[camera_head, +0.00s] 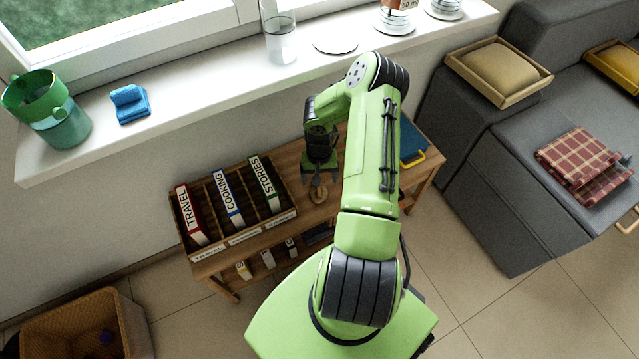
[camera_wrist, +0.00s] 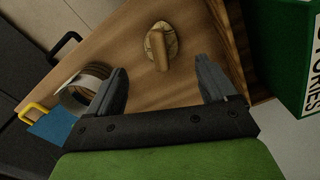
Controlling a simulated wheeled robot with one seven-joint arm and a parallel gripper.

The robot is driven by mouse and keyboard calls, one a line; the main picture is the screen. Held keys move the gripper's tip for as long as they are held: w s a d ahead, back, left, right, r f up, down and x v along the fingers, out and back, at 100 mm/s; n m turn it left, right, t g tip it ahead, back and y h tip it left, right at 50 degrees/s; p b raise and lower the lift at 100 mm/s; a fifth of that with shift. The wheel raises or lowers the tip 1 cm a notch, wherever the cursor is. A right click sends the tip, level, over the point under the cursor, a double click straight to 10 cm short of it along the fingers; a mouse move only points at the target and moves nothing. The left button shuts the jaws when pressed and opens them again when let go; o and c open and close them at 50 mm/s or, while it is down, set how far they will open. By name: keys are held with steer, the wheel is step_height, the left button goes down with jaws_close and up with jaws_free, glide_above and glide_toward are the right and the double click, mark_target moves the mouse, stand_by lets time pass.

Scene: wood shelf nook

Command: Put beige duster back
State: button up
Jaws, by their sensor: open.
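A small beige object with a round patterned base and a stubby wooden handle (camera_wrist: 160,45), which may be the beige duster, rests on the wooden bench top. In the head view it shows as a beige patch (camera_head: 318,195) just below my gripper (camera_head: 320,180). In the wrist view my gripper (camera_wrist: 162,66) is open and empty, with its fingers apart on either side of the near end of the beige object. I see no contact. The wooden bench (camera_head: 345,180) is partly hidden by my arm.
A rack (camera_head: 240,238) of TRAVEL, COOKING and STORIES binders stands left on the bench. A roll (camera_wrist: 88,85) and a blue item (camera_head: 410,145) with a yellow handle lie right. Wooden trays (camera_head: 512,98) sit on the sofa.

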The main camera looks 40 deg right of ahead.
step_height(320, 180, up, 3)
steer(key=shift+f, duration=0.1)
steer(key=a+r+n+t+h, duration=0.15)
steer(key=a+r, duration=0.25)
steer(key=r, duration=0.6)
steer(key=a+r+n, duration=0.2)
steer(key=a+r, duration=0.2)
steer(key=r, duration=0.5)
steer(key=a+r+n+t+h, duration=0.1)
steer(key=a+r, duration=0.3)
steer(key=r, duration=0.6)
steer(key=s+a+r+n+t+y, duration=0.1)
steer(key=s+a+r, duration=0.3)
steer(key=s, duration=0.3)
steer(key=s+a+r+n+t+y, duration=0.1)
steer(key=s+a+r+n+t, duration=0.1)
steer(key=s+a+r, duration=0.3)
steer(key=s+a, duration=0.2)
steer(key=s, duration=0.1)
steer(key=shift+s, duration=0.3)
steer(key=shift+y, duration=0.25)
